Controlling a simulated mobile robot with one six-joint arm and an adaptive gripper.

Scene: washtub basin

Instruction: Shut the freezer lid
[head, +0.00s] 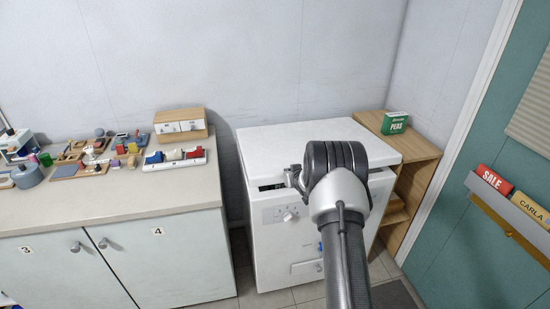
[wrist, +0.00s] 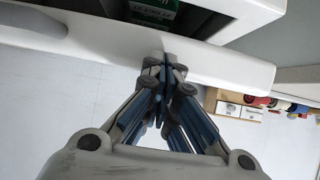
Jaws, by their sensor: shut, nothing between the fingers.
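The white chest freezer (head: 280,238) stands against the back wall in the head view. Its lid (head: 290,139) is partly raised, with a narrow dark gap under its front left edge. The lid also shows as a white band across the wrist view (wrist: 110,48), with the dark opening and a green package (wrist: 153,12) beyond it. My gripper (wrist: 165,60) is shut and empty, its fingertips at the lid's edge; I cannot tell whether they touch.
A counter (head: 110,205) with small items and a drawer box (head: 180,124) stands left of the freezer. A wooden shelf (head: 415,150) with a green PEAS box (head: 394,122) stands close on the right. A teal door (head: 470,240) is further right.

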